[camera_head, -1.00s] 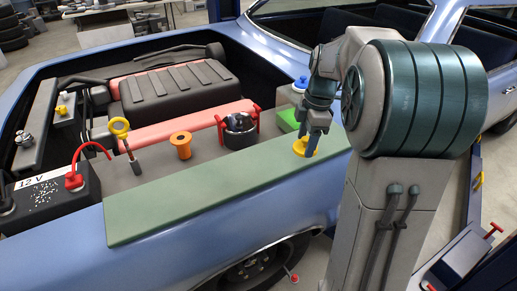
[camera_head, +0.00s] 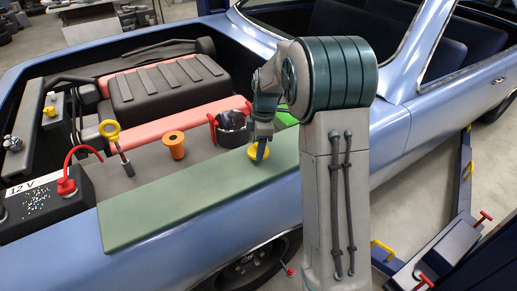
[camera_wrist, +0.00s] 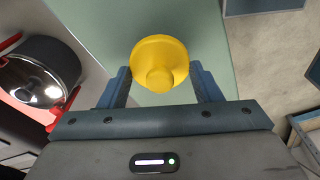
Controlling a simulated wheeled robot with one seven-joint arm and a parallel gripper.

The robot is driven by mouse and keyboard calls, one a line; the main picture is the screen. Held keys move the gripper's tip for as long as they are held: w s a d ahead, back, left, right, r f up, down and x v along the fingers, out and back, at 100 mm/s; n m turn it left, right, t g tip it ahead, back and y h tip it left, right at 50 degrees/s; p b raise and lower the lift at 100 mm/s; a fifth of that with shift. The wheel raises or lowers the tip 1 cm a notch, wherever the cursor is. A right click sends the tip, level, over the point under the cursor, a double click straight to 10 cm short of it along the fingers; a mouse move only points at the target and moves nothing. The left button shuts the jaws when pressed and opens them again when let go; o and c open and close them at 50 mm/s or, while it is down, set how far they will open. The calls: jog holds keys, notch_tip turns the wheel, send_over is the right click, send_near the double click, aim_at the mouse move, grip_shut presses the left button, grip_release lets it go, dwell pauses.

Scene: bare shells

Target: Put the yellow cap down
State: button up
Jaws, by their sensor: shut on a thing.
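The yellow cap (camera_head: 258,152) is at my gripper's fingertips, over the far part of the green mat (camera_head: 160,205) on the car's fender. In the wrist view the round cap (camera_wrist: 160,62) sits between the two blue fingers of my gripper (camera_wrist: 162,82), which are shut on it. The mat (camera_wrist: 110,20) shows behind the cap. In the head view my gripper (camera_head: 260,150) points down with the cap under it. Whether the cap touches the mat I cannot tell.
A black and chrome round part with red handles (camera_head: 232,128) stands close to the left of my gripper. An orange flanged piece (camera_head: 175,145) and a yellow-ringed dipstick (camera_head: 112,132) stand farther left. The mat's near part is clear.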

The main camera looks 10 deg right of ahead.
jog(key=shift+f, duration=1.25)
jog(key=shift+f, duration=0.1)
jog(key=o, duration=1)
jog(key=shift+c, duration=0.2)
notch_tip(320, 180, up, 11)
jog(key=d, duration=0.1)
jog(key=s+r+m+t, duration=0.1)
jog(key=s+r+m, duration=0.1)
jog(key=s+m, duration=0.3)
jog(key=s+r+m, duration=0.2)
jog(key=s, duration=0.6)
jog(key=s+f+m+t, duration=0.1)
jog(key=s+f+m, duration=0.1)
jog(key=s+m, duration=0.3)
jog(key=s+a+f+m+h, duration=0.1)
jog(key=s+m, duration=0.4)
jog(key=s, duration=0.5)
jog(key=shift+f+t, duration=0.4)
